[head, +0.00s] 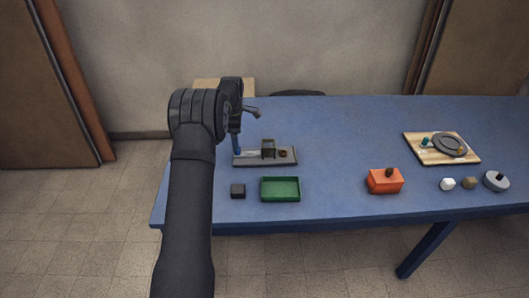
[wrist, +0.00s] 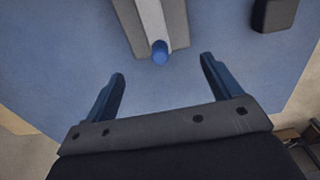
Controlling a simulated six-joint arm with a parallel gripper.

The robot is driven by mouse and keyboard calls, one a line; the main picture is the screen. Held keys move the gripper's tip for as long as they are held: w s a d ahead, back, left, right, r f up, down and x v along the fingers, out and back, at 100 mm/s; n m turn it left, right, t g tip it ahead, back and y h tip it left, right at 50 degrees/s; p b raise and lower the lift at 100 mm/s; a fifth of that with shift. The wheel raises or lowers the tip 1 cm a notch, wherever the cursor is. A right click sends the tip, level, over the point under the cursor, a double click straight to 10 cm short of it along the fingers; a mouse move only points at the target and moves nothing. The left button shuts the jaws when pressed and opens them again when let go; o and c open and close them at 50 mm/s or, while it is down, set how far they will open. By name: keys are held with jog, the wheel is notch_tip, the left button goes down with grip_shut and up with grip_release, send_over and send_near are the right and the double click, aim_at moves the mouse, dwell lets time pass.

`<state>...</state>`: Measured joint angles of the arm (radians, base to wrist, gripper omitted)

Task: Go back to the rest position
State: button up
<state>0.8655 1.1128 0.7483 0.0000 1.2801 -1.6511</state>
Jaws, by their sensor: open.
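My gripper (head: 237,150) hangs over the left part of the blue table at the end of my dark arm. In the wrist view its two blue fingers (wrist: 163,68) are spread apart with nothing between them. A grey board (head: 280,162) with a pale strip, an upright bracket and a brown round part lies beside the gripper in the head view. In the wrist view the end of this board (wrist: 178,30) points toward the fingers. A blue round knob (wrist: 160,53) sits at its near end, just beyond the fingertips and apart from them.
A dark block (head: 238,191) and a green tray (head: 281,189) lie near the front edge. An orange box (head: 384,181) with a dark knob, small white and brown pieces, and a grey round lidded thing (head: 496,181) stand right. The table's middle is clear.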

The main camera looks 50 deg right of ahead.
aim_at(240, 153)
notch_tip(240, 153, down, 7)
jog(key=shift+r, duration=0.15)
jog(key=shift+s+d+f, duration=0.1)
jog(key=shift+f, duration=0.15)
jog(key=shift+s+d+r, duration=0.1)
jog(key=shift+s+d, duration=0.2)
dwell(0.3)
